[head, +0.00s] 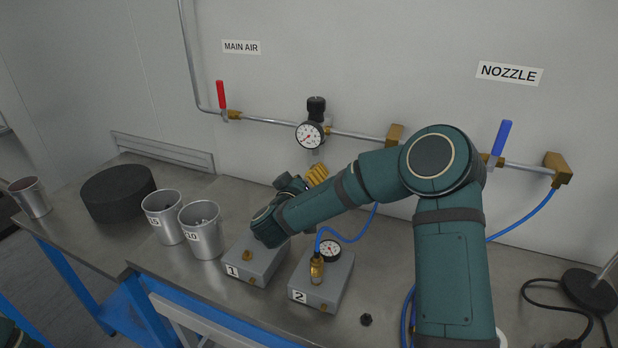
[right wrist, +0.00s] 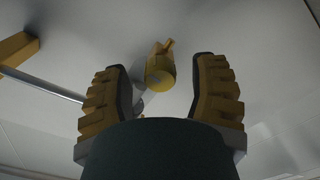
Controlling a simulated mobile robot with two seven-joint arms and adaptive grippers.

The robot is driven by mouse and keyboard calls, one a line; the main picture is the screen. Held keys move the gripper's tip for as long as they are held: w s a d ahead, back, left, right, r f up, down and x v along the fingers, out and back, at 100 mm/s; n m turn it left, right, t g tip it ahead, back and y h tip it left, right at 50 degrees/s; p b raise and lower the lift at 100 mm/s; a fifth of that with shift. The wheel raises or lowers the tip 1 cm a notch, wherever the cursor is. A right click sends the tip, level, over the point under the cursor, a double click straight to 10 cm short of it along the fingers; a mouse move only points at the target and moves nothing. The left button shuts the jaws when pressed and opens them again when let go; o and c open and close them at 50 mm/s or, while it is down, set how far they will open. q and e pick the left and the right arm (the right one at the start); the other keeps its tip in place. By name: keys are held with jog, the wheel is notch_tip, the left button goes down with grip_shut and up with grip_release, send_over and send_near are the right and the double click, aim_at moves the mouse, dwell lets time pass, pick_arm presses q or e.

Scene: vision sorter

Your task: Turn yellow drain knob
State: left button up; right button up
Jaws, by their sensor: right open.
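A yellow knob (right wrist: 158,74) with a small lever-like tab shows in the right wrist view, between and a little beyond my right gripper's fingertips. The fingers stand apart on both sides of it, with visible gaps, so no contact shows. In the head view my right gripper (head: 316,174) points up at the wall, just below the pressure gauge (head: 310,135) and its black regulator cap (head: 316,106). The knob cannot be made out there; the gripper and wrist cover that area. My left gripper is not in view.
A pipe (head: 270,121) runs along the wall with a red valve handle (head: 220,95) and a blue one (head: 502,138). Below are grey box 1 (head: 252,268), grey box 2 (head: 322,292), metal cups (head: 203,238) and a black round block (head: 118,192). A blue hose (head: 355,240) hangs near my arm.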

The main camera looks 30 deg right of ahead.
grip_shut()
jog(key=shift+m, duration=0.3)
jog(key=shift+r+m, duration=0.1)
jog(key=shift+m, duration=0.8)
jog(key=m, duration=0.4)
jog(key=shift+m, duration=0.3)
jog(key=m, duration=0.4)
jog(key=shift+d+m, duration=0.1)
jog(key=shift+m, duration=0.2)
jog(key=shift+s+m, duration=0.1)
jog(key=shift+m, duration=2)
